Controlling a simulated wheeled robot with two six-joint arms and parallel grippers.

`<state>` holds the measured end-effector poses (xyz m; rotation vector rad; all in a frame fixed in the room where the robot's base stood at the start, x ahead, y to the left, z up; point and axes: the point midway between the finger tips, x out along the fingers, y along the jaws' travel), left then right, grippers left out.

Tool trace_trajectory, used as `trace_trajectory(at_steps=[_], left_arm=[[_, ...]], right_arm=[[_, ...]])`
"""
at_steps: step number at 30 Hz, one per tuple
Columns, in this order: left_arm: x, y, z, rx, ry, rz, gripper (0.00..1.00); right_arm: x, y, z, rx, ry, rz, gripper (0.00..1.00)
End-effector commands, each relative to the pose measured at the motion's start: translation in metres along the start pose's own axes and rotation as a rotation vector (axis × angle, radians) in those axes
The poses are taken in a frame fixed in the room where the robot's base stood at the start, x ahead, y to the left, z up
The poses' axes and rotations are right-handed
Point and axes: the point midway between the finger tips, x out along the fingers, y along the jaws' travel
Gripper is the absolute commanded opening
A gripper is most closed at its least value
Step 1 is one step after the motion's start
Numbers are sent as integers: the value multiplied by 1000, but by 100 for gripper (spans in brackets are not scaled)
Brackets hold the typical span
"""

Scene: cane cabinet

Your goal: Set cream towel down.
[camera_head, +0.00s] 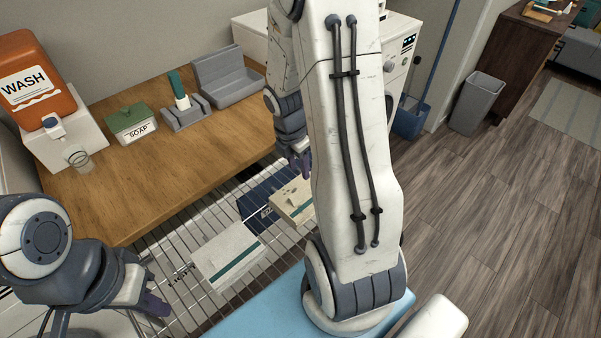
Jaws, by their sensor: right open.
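A folded cream towel (291,199) lies at the wire rack, partly over a navy folded cloth (257,213); my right arm hides its right end. My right gripper (300,166) is open, just behind and above the cream towel, and looks empty; its fingers are small and partly hidden by my arm. A whiter folded towel with a teal stripe (229,257) lies in front and to the left, on the rack. My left gripper (150,300) is at the lower left, apart from the towels; whether its fingers are open or shut is unclear.
A wooden counter (160,185) behind the rack (172,262) carries an orange wash container (30,75), a soap box (133,124), a glass (77,157) and grey holders (225,75). A light blue surface (265,312) lies in front. A grey bin (475,102) stands right; the floor there is clear.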

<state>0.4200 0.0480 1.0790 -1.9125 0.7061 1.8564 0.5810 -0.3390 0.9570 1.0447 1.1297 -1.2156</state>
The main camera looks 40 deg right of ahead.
Motion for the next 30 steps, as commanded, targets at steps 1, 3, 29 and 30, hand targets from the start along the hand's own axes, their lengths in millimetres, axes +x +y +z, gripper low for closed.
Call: trace_trajectory(at_steps=[1,3,29,30], left_arm=[[-2,0,0,0,0,0,0],[-2,0,0,0,0,0,0],[-3,0,0,0,0,0,0],[-3,0,0,0,0,0,0]], right_arm=[[-8,1,0,0,-1,3,49],[-13,0,0,-1,-1,2,49],[-156,-94,-258,836,203,-40,49],[-160,-106,-266,878,211,-57,49]])
